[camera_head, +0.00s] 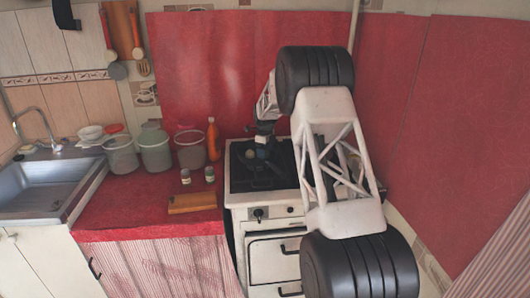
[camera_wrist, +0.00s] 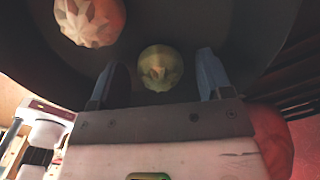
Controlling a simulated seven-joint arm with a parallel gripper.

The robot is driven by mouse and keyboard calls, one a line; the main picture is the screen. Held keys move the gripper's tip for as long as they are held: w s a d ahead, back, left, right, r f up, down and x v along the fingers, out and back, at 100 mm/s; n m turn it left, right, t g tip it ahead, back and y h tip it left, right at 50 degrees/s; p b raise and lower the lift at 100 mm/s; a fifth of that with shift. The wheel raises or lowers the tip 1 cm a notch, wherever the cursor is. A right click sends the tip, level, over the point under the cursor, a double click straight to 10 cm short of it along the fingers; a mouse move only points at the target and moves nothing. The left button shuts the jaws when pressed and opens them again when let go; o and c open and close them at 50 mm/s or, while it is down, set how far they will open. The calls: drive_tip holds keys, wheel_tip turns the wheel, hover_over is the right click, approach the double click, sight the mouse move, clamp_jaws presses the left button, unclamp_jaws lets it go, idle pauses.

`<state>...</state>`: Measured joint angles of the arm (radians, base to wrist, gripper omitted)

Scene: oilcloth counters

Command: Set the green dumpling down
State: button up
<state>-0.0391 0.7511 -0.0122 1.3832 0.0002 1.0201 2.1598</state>
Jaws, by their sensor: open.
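The green dumpling (camera_wrist: 160,68) is a small, pale green, pleated ball. In the wrist view it sits on a dark, round pan surface (camera_wrist: 190,22), between and just beyond my two fingertips. My gripper (camera_wrist: 161,78) is open, with a visible gap between each finger and the dumpling. In the head view my gripper (camera_head: 262,131) is low over the stove, and the dumpling is too small there to tell apart surely.
A paler, orange-lit dumpling (camera_wrist: 90,20) lies in the pan at the upper left of the wrist view. The stove (camera_head: 272,215) adjoins a red counter (camera_head: 130,200) with several grey pots, an orange bottle (camera_head: 213,139), two small jars and a wooden board (camera_head: 192,203).

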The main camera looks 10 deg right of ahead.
wheel_tip(320, 180, up, 12)
idle(0.6)
drive_tip(key=shift+s+r, duration=0.1)
idle(0.7)
drive_tip(key=s+d+r+n, duration=0.1)
drive_tip(key=s+r+n, duration=0.4)
drive_tip(key=s, duration=0.7)
drive_tip(key=s+d+r+n+t, duration=0.1)
drive_tip(key=s+r+n, duration=0.2)
drive_tip(key=s+r, duration=0.65)
drive_tip(key=s+d+r+n, duration=0.1)
drive_tip(key=s+r+n, duration=0.25)
drive_tip(key=s, duration=1.15)
drive_tip(key=s+f+n, duration=0.3)
drive_tip(key=s+n, duration=0.1)
drive_tip(key=s, duration=0.9)
drive_tip(key=s+d+f+n+t, duration=0.1)
drive_tip(key=s+f+n, duration=0.2)
drive_tip(key=s, duration=1)
drive_tip(key=s+f+n, duration=0.2)
drive_tip(key=s+n, duration=0.3)
drive_tip(key=s, duration=0.8)
drive_tip(key=shift+d+f+n+t, duration=0.25)
drive_tip(key=shift+f+n+t, duration=0.05)
drive_tip(key=shift+f+n, duration=0.1)
